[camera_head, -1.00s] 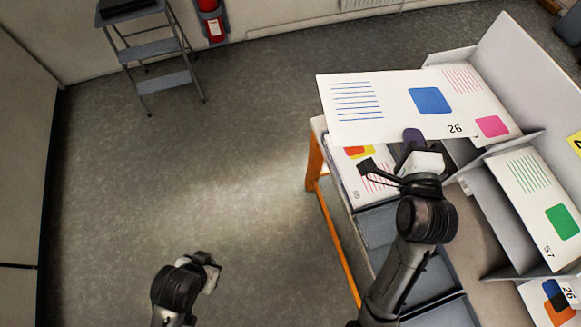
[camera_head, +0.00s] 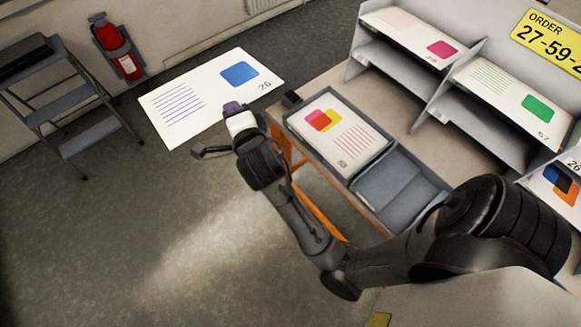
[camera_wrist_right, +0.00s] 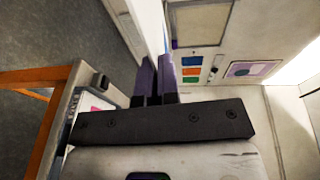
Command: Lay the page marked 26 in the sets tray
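The page marked 26 (camera_head: 212,97) is white with blue lines and a blue square. My right gripper (camera_head: 234,108) is shut on its near edge and holds it in the air, over the floor left of the table. In the right wrist view the purple fingers (camera_wrist_right: 157,80) are close together on the page's pale edge (camera_wrist_right: 148,28). On the table, one grey tray (camera_head: 340,168) holds a page with red and yellow squares. The grey tray (camera_head: 400,190) beside it looks empty. I see no label telling which is the sets tray. My left gripper is out of view.
A grey rack (camera_head: 440,112) at the back of the table holds pages, among them one marked 57 (camera_head: 515,103). A yellow order sign (camera_head: 548,42) is above it. A step stool (camera_head: 75,100) and a fire extinguisher (camera_head: 118,52) stand at the left.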

